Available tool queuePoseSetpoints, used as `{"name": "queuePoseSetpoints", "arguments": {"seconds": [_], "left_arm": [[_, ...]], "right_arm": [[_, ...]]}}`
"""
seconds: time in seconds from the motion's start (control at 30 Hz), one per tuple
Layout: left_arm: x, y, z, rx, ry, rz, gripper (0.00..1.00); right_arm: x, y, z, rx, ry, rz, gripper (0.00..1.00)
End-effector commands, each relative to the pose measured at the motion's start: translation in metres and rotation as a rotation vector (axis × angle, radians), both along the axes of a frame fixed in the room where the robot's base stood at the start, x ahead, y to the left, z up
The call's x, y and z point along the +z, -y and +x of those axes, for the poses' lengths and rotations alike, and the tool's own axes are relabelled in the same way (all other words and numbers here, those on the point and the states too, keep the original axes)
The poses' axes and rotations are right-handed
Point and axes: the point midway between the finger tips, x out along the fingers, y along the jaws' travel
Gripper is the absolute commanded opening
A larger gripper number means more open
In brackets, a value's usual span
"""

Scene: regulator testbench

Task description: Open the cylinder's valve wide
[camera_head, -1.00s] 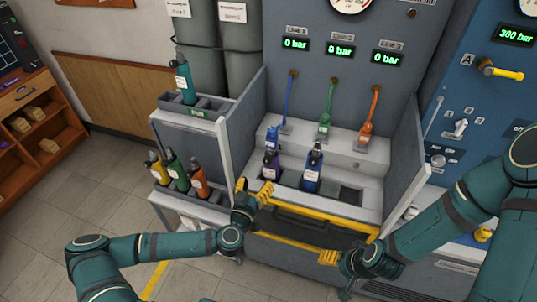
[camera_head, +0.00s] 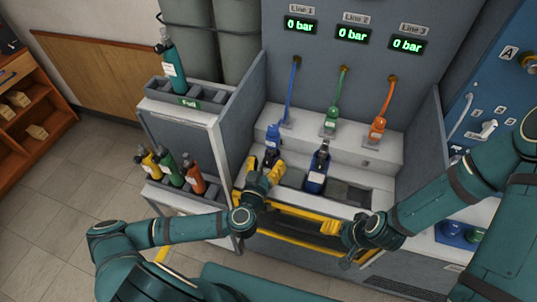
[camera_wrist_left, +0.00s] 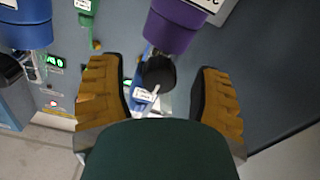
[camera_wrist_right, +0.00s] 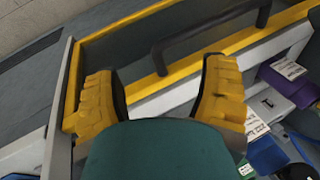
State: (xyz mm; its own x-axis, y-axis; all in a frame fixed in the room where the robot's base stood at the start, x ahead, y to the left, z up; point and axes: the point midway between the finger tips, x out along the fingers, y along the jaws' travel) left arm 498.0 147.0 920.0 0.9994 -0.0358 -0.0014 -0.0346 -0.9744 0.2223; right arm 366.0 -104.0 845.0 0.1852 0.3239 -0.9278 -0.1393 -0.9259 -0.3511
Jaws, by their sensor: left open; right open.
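A purple cylinder (camera_wrist_left: 178,28) with a black valve knob (camera_wrist_left: 158,72) shows between the fingertips of my left gripper (camera_wrist_left: 160,98) in the left wrist view. The fingers are open on both sides of the knob; I see a gap on each side. In the head view my left gripper (camera_head: 264,174) is at the left of the bench and partly hides this cylinder (camera_head: 271,157). A blue cylinder (camera_head: 317,172) stands upright to its right. My right gripper (camera_head: 345,232) is open and empty by the yellow-edged front frame (camera_head: 290,238).
Blue, green (camera_head: 331,122) and orange (camera_head: 377,130) hose fittings sit on the bench step. Line displays (camera_head: 353,34) read 0 bar. A rack at the left holds a teal cylinder (camera_head: 172,68) above and several others below. A side panel (camera_head: 424,150) bounds the bench's right.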

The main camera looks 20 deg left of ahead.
Motion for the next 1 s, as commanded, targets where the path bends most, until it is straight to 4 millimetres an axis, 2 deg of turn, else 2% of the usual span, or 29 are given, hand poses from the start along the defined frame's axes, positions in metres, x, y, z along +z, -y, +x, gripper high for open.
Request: {"name": "queuePoseSetpoints", "arguments": {"seconds": [0.4,0.43,0.47,0.6,1.0], "left_arm": [[0.0003,0.0012,-0.0015,0.001,0.000,0.000,0.64],[0.0003,0.0012,-0.0015,0.001,0.001,0.000,0.59],[0.0003,0.0012,-0.0015,0.001,0.000,0.000,0.49],[0.0003,0.0012,-0.0014,0.001,0.000,0.000,0.00],[0.0006,0.0013,-0.0013,0.000,-0.001,-0.045,0.00]], "right_arm": [[-0.0007,0.0000,-0.0001,0.000,0.000,0.000,0.72],[-0.0007,0.0000,-0.0001,0.000,0.000,0.000,0.72],[-0.0007,0.0000,-0.0001,0.000,0.000,0.000,0.72],[-0.0007,0.0000,-0.0001,0.000,0.000,0.000,0.72],[0.0009,0.0000,0.0000,0.000,0.000,0.000,0.72]]}}
